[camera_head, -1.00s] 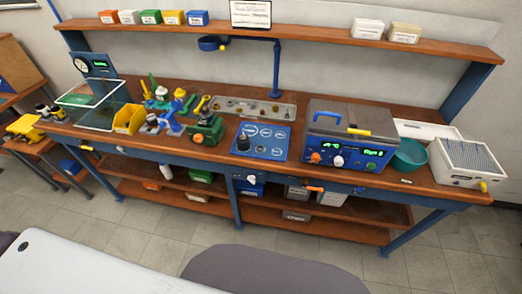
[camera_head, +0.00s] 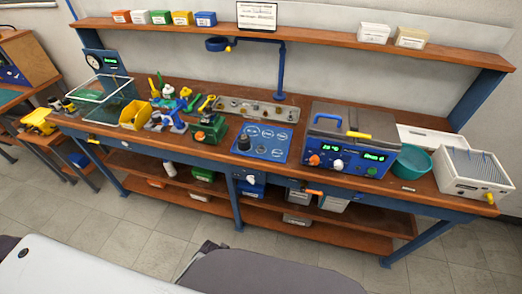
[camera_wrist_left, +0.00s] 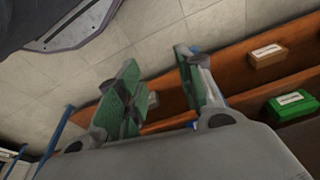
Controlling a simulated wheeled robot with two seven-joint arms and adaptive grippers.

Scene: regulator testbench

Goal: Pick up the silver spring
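I cannot make out the silver spring for certain in either view. A grey metal tray (camera_head: 255,109) with several small parts lies on the workbench (camera_head: 330,182), and these parts are too small to tell apart. My left gripper (camera_wrist_left: 160,85) shows in the left wrist view with its two green-padded fingers apart and nothing between them. It is over the floor, near the bench's lower shelves, away from the bench top. My right gripper is in neither view.
A blue panel (camera_head: 264,142) lies in front of the tray. A grey and blue machine (camera_head: 350,140), a teal bowl (camera_head: 412,160) and a white rack (camera_head: 472,172) stand to the right. A yellow bin (camera_head: 134,115) and green-blue tools stand left. A green box (camera_wrist_left: 294,104) sits on a lower shelf.

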